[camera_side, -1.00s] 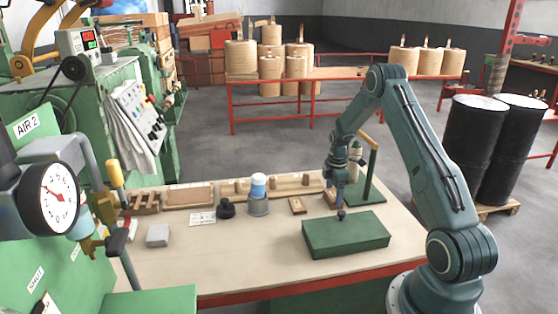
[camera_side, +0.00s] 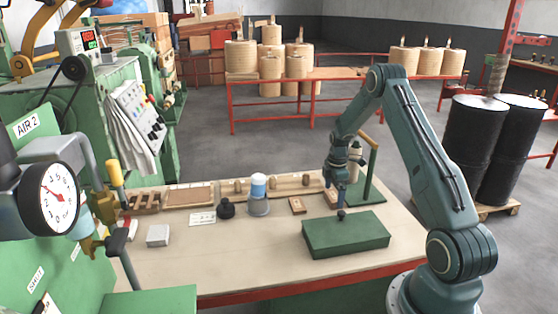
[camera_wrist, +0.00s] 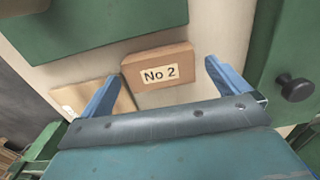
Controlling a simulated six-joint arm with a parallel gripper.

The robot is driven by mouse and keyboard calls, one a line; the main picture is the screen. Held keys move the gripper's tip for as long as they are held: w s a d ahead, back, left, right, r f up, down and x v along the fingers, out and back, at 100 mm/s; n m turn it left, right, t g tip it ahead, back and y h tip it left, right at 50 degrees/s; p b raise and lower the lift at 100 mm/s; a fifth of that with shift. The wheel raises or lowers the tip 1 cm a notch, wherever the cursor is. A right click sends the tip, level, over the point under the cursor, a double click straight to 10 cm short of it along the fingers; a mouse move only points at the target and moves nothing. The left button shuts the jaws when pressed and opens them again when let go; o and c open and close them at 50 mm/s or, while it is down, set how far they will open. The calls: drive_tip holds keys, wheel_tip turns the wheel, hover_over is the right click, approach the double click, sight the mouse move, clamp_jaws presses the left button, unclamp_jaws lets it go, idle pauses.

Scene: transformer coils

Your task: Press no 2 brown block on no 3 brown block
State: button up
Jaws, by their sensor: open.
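The brown block marked No 2 (camera_wrist: 160,74) lies flat on the table, its label facing up. In the wrist view my gripper (camera_wrist: 160,84) is open, with one blue finger on either side of the block and a gap on both sides. In the side view my gripper (camera_side: 339,186) points down over the right part of the table, with the No 2 block (camera_side: 331,199) beside it. Another small brown block (camera_side: 298,205) lies to the left; its label is not readable. No label reading No 3 can be made out.
A green box (camera_side: 346,236) with a black knob (camera_wrist: 294,88) stands close on the near side. A green stand (camera_side: 372,180) with a flat base is to the right.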

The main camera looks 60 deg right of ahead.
drive_tip(key=shift+r, duration=0.15)
drive_tip(key=shift+r, duration=1.5)
clamp_jaws()
idle(1.2)
drive_tip(key=shift+f, duration=1.2)
idle(1.8)
drive_tip(key=shift+r, duration=0.15)
drive_tip(key=shift+r, duration=2.9)
